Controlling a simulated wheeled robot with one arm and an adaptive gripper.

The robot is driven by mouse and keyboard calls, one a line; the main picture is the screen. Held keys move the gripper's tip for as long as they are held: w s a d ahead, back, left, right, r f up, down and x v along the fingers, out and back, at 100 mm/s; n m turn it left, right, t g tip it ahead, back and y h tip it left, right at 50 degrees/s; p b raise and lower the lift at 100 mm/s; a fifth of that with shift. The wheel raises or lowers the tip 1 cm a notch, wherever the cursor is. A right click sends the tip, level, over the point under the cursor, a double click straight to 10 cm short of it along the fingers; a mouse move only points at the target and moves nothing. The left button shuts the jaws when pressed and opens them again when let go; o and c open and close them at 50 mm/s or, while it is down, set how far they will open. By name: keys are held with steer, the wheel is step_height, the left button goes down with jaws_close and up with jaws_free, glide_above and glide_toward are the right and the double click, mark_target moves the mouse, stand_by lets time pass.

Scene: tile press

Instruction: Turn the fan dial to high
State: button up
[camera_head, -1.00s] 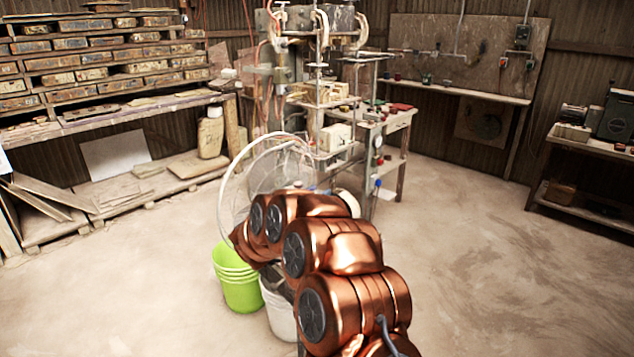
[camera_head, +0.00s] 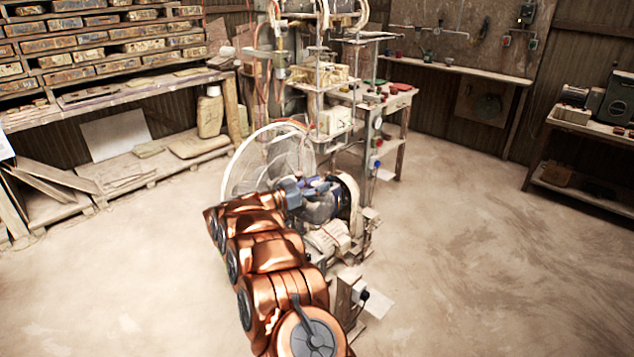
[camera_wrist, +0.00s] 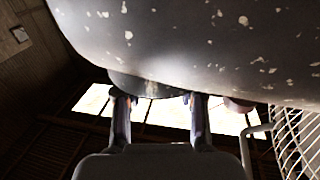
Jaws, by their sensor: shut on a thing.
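The fan shows in the head view as a pale round wire cage (camera_head: 243,165) with a dark housing (camera_head: 347,192) at its right. In the wrist view the speckled grey housing (camera_wrist: 200,40) fills the top, and the cage wires (camera_wrist: 300,145) show at the right. A dark rounded knob (camera_wrist: 150,89), seemingly the fan dial, juts from under the housing. My gripper (camera_wrist: 158,100) has one finger on each side of it and is shut on it. In the head view my gripper (camera_head: 318,187) is at the housing. The dial's markings and setting cannot be seen.
A press frame with shelves (camera_head: 335,122) stands just behind the fan. A motor (camera_head: 328,238) and a small post with a box (camera_head: 352,295) stand low beside my arm. A loaded rack (camera_head: 90,50) is at the left. The floor at the right is clear.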

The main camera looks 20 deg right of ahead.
steer(key=shift+m+g, duration=0.5)
steer(key=shift+g, duration=0.1)
stand_by(0.3)
steer(key=o, duration=1.2)
steer(key=shift+c, duration=0.2)
steer(key=shift+a, duration=0.1)
steer(key=s+a, duration=0.1)
steer(key=a, duration=1)
steer(key=shift+s+a, duration=0.35)
steer(key=shift+s, duration=0.05)
